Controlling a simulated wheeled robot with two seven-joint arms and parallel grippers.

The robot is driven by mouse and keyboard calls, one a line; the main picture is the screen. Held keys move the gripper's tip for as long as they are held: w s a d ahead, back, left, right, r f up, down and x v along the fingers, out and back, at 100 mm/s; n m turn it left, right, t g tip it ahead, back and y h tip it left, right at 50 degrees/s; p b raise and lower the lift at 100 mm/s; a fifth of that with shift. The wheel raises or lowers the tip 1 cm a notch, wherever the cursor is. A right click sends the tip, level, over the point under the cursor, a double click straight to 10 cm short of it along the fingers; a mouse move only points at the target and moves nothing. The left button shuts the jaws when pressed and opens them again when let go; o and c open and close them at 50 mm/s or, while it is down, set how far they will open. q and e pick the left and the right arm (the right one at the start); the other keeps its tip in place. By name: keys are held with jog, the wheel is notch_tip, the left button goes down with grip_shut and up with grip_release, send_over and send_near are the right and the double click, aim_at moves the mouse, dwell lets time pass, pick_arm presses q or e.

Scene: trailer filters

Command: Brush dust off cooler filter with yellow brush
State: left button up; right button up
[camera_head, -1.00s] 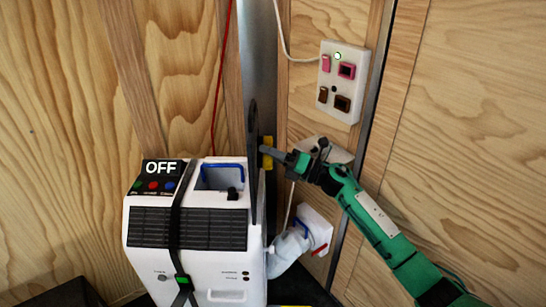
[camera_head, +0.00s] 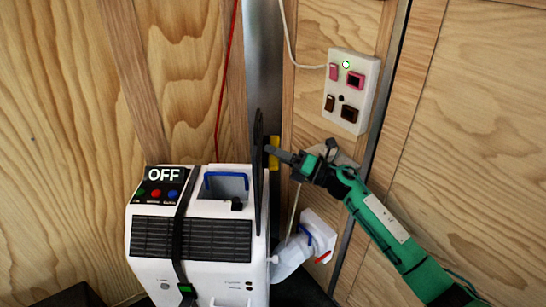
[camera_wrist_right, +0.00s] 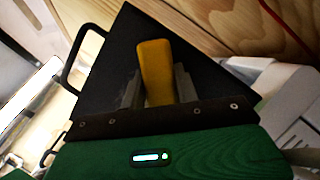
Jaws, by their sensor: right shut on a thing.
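The cooler filter (camera_head: 259,185) is a thin dark panel standing upright at the right side of the white cooler (camera_head: 217,283), seen edge-on in the head view. In the right wrist view the filter (camera_wrist_right: 112,75) is a broad dark face with black handles at its left. The yellow brush (camera_head: 274,152) is just right of the filter's upper part; it also shows in the wrist view (camera_wrist_right: 155,72). My right gripper (camera_head: 284,157) is shut on the brush. The brush lies close to the filter face; I cannot tell whether it touches. My left gripper is not in view.
The cooler has a display reading OFF (camera_head: 164,174), a black strap and a white hose (camera_head: 290,256) leading to a wall outlet. A switch panel (camera_head: 351,91) is on the wooden wall above my right arm. A red cord hangs behind the cooler.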

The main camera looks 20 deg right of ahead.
aim_at(274, 169)
jog(key=shift+s+a+f, duration=0.25)
jog(key=shift+s+f, duration=0.25)
jog(key=shift+s, duration=0.1)
jog(key=shift+s+a+p, duration=0.3)
jog(key=shift+s, duration=0.45)
jog(key=shift+s+a+p, duration=0.25)
jog(key=shift+s+p, duration=0.05)
jog(key=shift+s, duration=0.4)
jog(key=s+a+r+p, duration=0.1)
jog(key=s+a+p, duration=0.15)
jog(key=s, duration=0.45)
jog(key=shift+w+d+r+b, duration=0.1)
jog(key=shift+w+d+b, duration=0.45)
jog(key=shift+w, duration=1.2)
jog(key=shift+w+d+f+b, duration=0.1)
jog(key=shift+w+d+b, duration=0.45)
jog(key=shift+w, duration=1.15)
jog(key=shift+w+d+r+b, duration=0.1)
jog(key=shift+w+d+b, duration=0.45)
jog(key=shift+w, duration=1.2)
jog(key=shift+w+d+b, duration=0.35)
jog(key=shift+w+b, duration=0.2)
jog(key=shift+w, duration=0.3)
jog(key=shift+w+d+r+b, duration=0.2)
jog(key=shift+w+b, duration=0.1)
jog(key=shift+w, duration=0.2)
